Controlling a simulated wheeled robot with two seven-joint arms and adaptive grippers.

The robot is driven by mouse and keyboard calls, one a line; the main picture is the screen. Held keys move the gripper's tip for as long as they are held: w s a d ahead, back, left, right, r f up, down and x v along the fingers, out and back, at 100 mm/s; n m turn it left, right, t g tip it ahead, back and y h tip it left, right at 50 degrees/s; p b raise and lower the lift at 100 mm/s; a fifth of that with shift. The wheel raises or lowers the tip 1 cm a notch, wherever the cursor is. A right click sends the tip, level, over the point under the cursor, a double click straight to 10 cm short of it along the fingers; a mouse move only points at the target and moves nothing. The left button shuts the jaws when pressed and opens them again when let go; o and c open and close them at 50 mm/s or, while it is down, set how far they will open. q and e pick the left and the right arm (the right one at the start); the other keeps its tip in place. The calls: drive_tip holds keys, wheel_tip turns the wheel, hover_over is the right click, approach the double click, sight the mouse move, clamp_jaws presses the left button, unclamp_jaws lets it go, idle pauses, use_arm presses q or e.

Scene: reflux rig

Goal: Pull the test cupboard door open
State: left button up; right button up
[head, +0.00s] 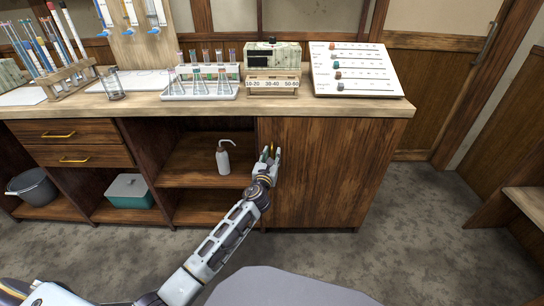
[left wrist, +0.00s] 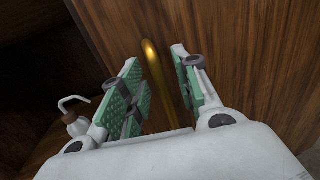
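The test cupboard door (head: 330,165) is a brown wooden panel under the right part of the bench, and it looks closed. Its wood also fills much of the left wrist view (left wrist: 255,60). A vertical brass handle (left wrist: 155,65) stands on the door. My left gripper (head: 272,152) is at the door's left edge. In the left wrist view its green-padded fingers (left wrist: 160,90) are open, one on each side of the handle, with gaps visible. In the head view the gripper mostly hides the handle. My right gripper is not in view.
Left of the door is an open shelf with a wash bottle (head: 223,158). A teal box (head: 130,190) and a grey bucket (head: 33,187) sit lower left. The bench top (head: 130,104) holds glassware and a sign board (head: 355,70). Carpet (head: 420,235) in front of the door is clear.

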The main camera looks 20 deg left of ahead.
use_arm(q)
drive_tip(key=shift+w+a, duration=0.1)
drive_tip(key=shift+w, duration=0.4)
drive_tip(key=shift+c, duration=0.5)
clamp_jaws()
